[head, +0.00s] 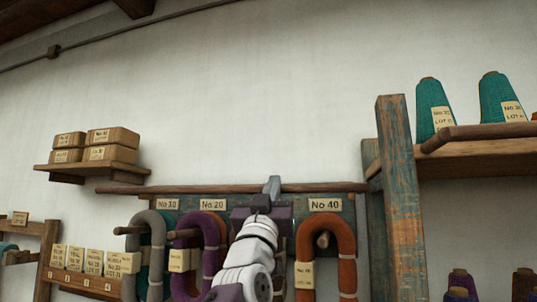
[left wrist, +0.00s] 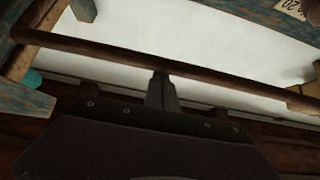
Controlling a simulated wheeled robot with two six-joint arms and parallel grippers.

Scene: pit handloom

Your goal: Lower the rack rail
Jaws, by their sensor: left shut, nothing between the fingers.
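The rack rail (head: 200,189) is a long, dark brown wooden bar running level across the top of the hank rack. It also crosses the left wrist view (left wrist: 100,51) at a slant. My left gripper (head: 272,186) is raised in front of the rack, its fingers shut and empty. The fingertips overlap the rail in the head view and meet its line in the left wrist view (left wrist: 160,80); I cannot tell whether they touch it. My arm hides part of the rack board. My right gripper is not in view.
Grey, purple and orange hanks (head: 326,240) hang on pegs below the rail, under number labels. A worn wooden post (head: 402,200) and a shelf with teal cones (head: 434,105) stand at right. A small shelf (head: 95,168) with boxes is at left. The wall above is clear.

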